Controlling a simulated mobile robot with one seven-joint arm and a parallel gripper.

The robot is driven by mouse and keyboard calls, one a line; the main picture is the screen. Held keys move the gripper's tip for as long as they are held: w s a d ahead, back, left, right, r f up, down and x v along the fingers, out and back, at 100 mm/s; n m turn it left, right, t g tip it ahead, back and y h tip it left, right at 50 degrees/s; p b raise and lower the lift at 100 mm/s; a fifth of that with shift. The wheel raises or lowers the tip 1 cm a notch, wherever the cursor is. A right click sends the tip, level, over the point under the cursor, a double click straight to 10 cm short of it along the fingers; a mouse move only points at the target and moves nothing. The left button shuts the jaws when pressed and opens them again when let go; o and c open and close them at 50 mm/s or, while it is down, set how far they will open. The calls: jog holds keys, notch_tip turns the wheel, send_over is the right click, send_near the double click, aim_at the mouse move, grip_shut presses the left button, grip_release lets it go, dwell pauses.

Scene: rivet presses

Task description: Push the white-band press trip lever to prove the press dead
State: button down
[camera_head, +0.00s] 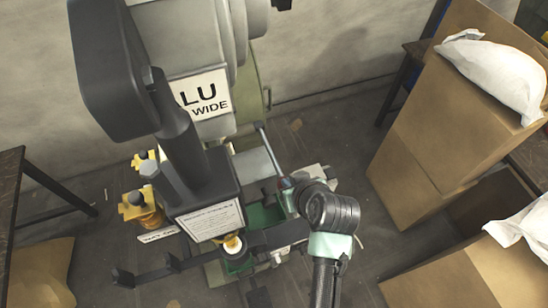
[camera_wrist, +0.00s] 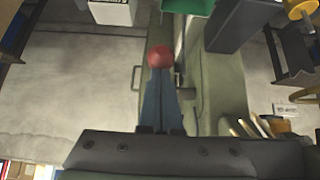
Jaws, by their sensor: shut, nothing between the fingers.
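A press (camera_head: 200,60) stands at the centre-left of the head view, its white sign (camera_head: 203,95) partly hidden by a black part in front. A thin grey lever rod (camera_head: 271,152) runs from a dark end down toward my gripper. A red ball knob (camera_wrist: 160,57) sits straight ahead of my fingers in the wrist view; a small red spot shows at the rod's lower end in the head view. My gripper (camera_wrist: 161,75) is shut and empty, its tips at the knob. I cannot tell whether they touch. I make out no white band.
Cardboard boxes (camera_head: 440,120) with white bags (camera_head: 492,72) stand at the right. A dark table (camera_head: 10,180) is at the left. Yellow-topped parts (camera_head: 137,203) and a green part (camera_head: 262,215) sit around the press base. Floor between press and boxes is open.

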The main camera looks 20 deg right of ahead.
jog(key=shift+s+f+b, duration=0.15)
jog(key=shift+f+b, duration=0.35)
jog(key=shift+f, duration=0.45)
jog(key=shift+s+f+b, duration=0.1)
jog(key=shift+f+b, duration=0.45)
jog(key=shift+f, duration=0.35)
jog(key=shift+f+b, duration=0.6)
jog(key=shift+f, duration=0.3)
